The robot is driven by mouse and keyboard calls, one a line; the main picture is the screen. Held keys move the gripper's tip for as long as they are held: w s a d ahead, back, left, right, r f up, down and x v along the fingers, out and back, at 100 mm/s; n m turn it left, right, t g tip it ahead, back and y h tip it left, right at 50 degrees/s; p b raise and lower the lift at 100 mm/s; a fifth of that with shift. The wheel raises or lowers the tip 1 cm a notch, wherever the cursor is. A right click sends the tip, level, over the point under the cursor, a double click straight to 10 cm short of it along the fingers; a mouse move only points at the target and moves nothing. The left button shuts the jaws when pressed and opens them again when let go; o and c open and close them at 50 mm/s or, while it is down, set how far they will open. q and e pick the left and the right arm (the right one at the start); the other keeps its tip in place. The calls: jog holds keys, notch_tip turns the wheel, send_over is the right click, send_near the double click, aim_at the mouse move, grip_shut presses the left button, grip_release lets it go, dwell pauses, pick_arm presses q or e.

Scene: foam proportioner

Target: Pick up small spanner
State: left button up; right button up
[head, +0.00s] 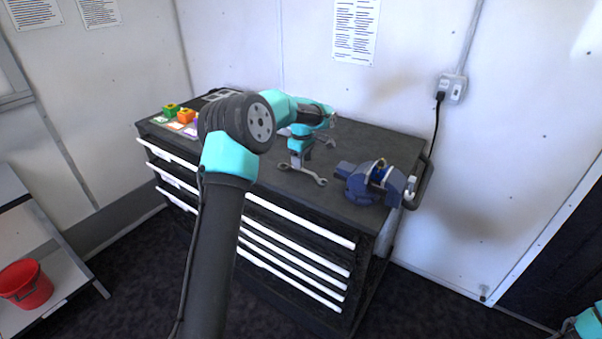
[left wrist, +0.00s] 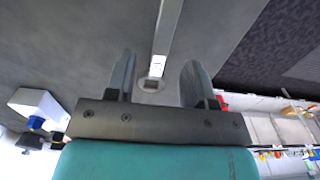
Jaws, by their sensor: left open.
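A silver spanner (head: 309,174) lies flat on the dark top of the tool cabinet, left of the blue vise. My left gripper (head: 296,158) points down close above the spanner's left part. In the left wrist view the left gripper (left wrist: 158,82) is open. A pale bar (left wrist: 165,35), which looks like a spanner handle, runs up from between its fingers; its near end sits in the gap. I cannot tell whether the fingers touch it. My right gripper is out of view; only a teal piece of my right arm shows at the head view's lower right corner.
A blue vise (head: 370,183) is fixed at the right end of the cabinet (head: 400,145). Small green and orange blocks (head: 178,112) stand at its left end. A red bucket (head: 25,285) is on a shelf at left. A plugged wall socket (head: 451,88) is behind.

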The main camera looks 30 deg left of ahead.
aim_at(303, 171)
pick_arm(q)
notch_tip(303, 171, down, 4)
jog(key=shift+a+f, duration=0.1)
jog(key=shift+f, duration=0.1)
dwell(0.4)
grip_shut()
